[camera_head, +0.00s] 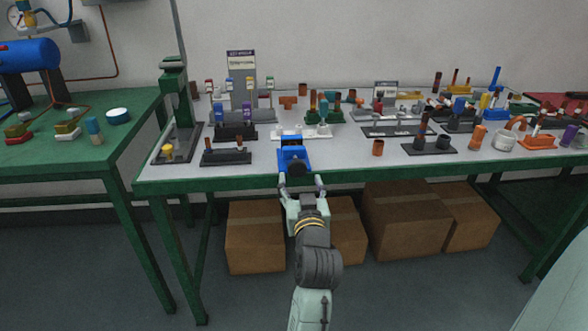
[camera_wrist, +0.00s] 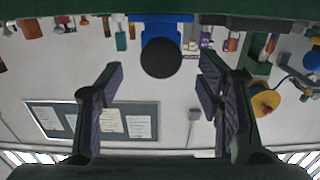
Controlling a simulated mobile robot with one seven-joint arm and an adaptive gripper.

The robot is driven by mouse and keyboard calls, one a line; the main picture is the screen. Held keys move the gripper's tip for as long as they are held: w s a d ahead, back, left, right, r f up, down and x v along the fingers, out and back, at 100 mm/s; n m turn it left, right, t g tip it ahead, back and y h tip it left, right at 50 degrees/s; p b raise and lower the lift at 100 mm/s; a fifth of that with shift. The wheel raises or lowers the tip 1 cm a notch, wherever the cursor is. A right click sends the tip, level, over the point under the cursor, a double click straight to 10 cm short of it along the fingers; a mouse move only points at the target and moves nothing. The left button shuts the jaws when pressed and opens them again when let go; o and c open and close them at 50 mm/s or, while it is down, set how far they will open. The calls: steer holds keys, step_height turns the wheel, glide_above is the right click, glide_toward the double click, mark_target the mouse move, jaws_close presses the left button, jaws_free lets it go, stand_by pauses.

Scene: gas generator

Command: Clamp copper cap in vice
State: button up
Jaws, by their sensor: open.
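The blue vice (camera_head: 293,157) stands at the front edge of the grey tabletop, with a dark round knob (camera_head: 297,170) facing me. My gripper (camera_head: 301,182) is open and empty just in front of the knob, below the table edge in the picture. In the wrist view the vice (camera_wrist: 160,28) and its black knob (camera_wrist: 161,58) appear between my spread fingers (camera_wrist: 160,80), upside down. A small copper cup-shaped piece (camera_head: 378,147) stands on the table right of the vice; I cannot tell if it is the cap. The space between the vice jaws is too small to read.
Racks of coloured-handled tools and copper parts (camera_head: 322,117) fill the table behind. A dark holder (camera_head: 226,157) stands left of the vice and another (camera_head: 429,147) right. A green press (camera_head: 174,110) stands at the left end. Cardboard boxes (camera_head: 255,237) sit below.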

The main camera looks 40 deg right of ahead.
mark_target(297, 171)
steer(key=p+x, duration=0.1)
steer(key=x, duration=0.5)
steer(key=shift+w, duration=0.1)
steer(key=c, duration=1.2)
steer(key=shift+o, duration=0.2)
steer(key=m+p, duration=0.2)
steer(key=m, duration=0.3)
steer(key=shift+a+r+p, duration=0.15)
steer(key=shift+p, duration=0.2)
steer(key=shift+m+p, duration=0.8)
steer(key=shift+m, duration=1.3)
